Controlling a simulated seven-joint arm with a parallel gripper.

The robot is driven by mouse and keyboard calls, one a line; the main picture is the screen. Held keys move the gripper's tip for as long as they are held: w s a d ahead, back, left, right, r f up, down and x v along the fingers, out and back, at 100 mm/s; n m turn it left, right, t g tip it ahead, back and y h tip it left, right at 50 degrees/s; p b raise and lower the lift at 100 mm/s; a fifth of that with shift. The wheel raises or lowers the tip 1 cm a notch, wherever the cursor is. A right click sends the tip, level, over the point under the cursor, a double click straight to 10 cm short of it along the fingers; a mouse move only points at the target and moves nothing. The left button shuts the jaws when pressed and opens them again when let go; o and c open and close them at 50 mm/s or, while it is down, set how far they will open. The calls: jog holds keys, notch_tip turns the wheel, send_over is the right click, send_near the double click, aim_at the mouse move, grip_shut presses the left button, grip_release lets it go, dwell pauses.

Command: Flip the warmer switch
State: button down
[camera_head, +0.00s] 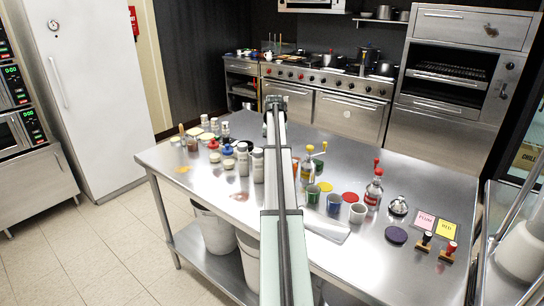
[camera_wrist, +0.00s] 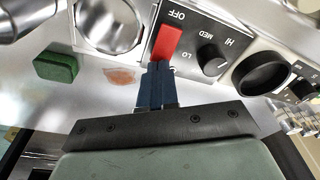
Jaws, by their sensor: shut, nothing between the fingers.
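In the wrist view a red switch (camera_wrist: 167,42) sits on a black control panel (camera_wrist: 190,24) marked OFF, LO, MED and HI. A black knob (camera_wrist: 211,60) is beside it on the same panel. My gripper (camera_wrist: 158,66) is shut and empty. Its dark blue fingertips are at the near end of the red switch; I cannot tell whether they touch it. In the head view my gripper (camera_head: 274,104) is over the far edge of the steel table. The switch cannot be made out there, as my arm covers that area.
The steel table (camera_head: 235,205) holds bottles, cups and jars on both sides of my arm. In the wrist view a round metal vessel (camera_wrist: 108,22) and a green sponge (camera_wrist: 56,67) lie left of the panel. A black round-topped item (camera_wrist: 262,74) stands right of it.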

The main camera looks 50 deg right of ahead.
jog(key=shift+f, duration=0.4)
dwell(0.4)
jog(key=shift+r, duration=3.55)
